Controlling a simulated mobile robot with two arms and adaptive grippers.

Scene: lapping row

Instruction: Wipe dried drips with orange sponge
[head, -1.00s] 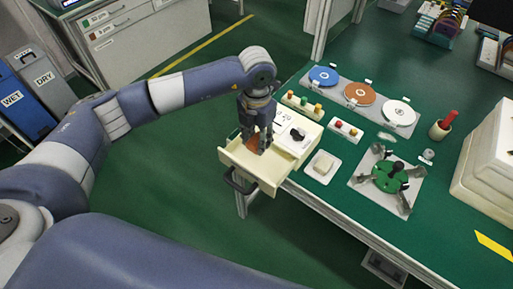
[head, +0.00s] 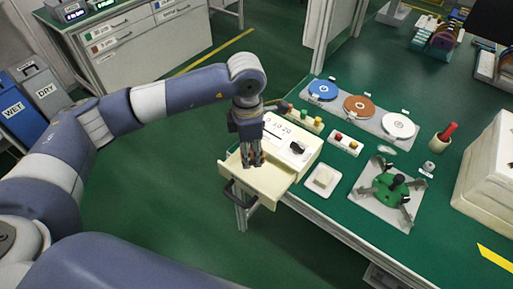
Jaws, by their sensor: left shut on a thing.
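My left gripper (head: 252,160) points down over the open drawer (head: 272,190) of a cream box (head: 300,138) at the table's left edge. Its fingers are shut on the orange sponge (head: 257,152), of which only thin reddish-orange strips show between the dark fingers. I cannot tell whether the sponge touches the drawer. A pale smear (head: 387,149) on the green table top, between the disc tray and the green fixture, may be dried drips. My right gripper is not in view.
A white dish with a cream block (head: 322,180) stands right of the drawer. A green fixture (head: 391,189) on a grey plate, button strips, a tray of three discs (head: 360,107) and a cup with a red handle (head: 442,137) crowd the table.

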